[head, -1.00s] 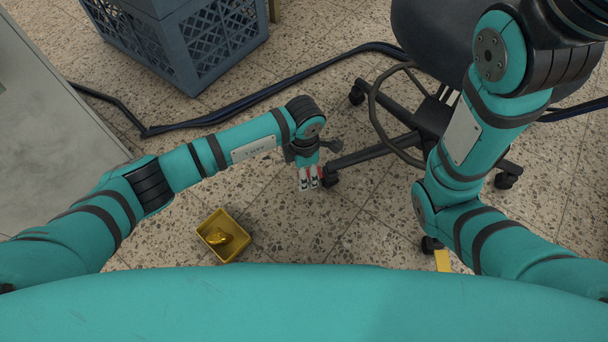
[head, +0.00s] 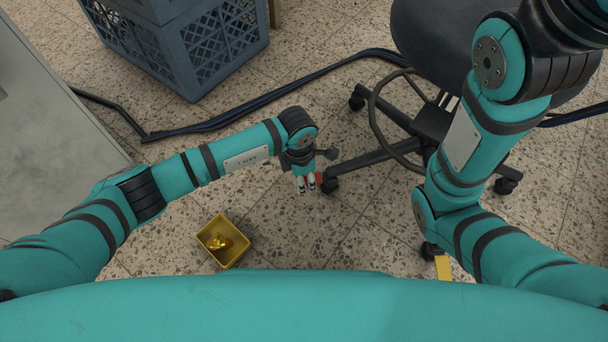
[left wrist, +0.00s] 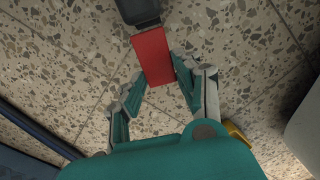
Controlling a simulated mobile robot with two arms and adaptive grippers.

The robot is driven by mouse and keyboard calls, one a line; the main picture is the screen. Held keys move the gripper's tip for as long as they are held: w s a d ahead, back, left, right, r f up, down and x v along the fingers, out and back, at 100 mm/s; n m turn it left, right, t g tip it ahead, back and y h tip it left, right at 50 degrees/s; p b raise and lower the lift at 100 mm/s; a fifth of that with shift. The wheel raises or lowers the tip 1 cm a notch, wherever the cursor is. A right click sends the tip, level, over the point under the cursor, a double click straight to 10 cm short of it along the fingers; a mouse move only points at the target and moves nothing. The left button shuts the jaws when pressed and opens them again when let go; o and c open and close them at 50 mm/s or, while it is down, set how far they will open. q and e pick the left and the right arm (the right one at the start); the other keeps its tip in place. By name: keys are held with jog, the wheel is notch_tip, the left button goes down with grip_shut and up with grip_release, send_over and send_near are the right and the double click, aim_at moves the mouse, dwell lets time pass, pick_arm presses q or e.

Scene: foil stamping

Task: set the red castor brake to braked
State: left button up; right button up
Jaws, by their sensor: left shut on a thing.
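The red castor brake (head: 319,177) is a small flat tab at the castor (head: 330,184) on the office chair's left leg in the head view. In the left wrist view the red tab (left wrist: 153,58) sticks out from the black castor part (left wrist: 138,12) at the top. My left gripper (head: 306,187) is down at this castor. In the left wrist view its two fingers (left wrist: 158,84) lie on either side of the tab's near end, shut on it. The tab's exact tilt is hard to tell. My right gripper is not in view; only its arm shows.
The chair's seat (head: 440,40), foot ring (head: 372,115) and other legs stand to the right. A yellow bin (head: 204,244) with a shiny gold-coloured thing is on the floor at left. A dark cable (head: 270,92) and blue crate (head: 190,55) lie behind.

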pick_arm(q)
jog(key=shift+s+a+f+t+h, duration=0.1)
jog(key=shift+a+f+t+h, duration=0.35)
jog(key=shift+h, duration=0.45)
jog(key=shift+d+f+h, duration=0.1)
jog(key=shift+f+h, duration=0.35)
jog(key=shift+h, duration=0.15)
jog(key=shift+d+f+t+h, duration=0.1)
jog(key=shift+f+t+h, duration=0.15)
jog(key=shift+h, duration=0.45)
jog(key=o, duration=1.1)
jog(key=shift+o, duration=0.2)
jog(key=shift+r, duration=0.15)
jog(key=v, duration=1.2)
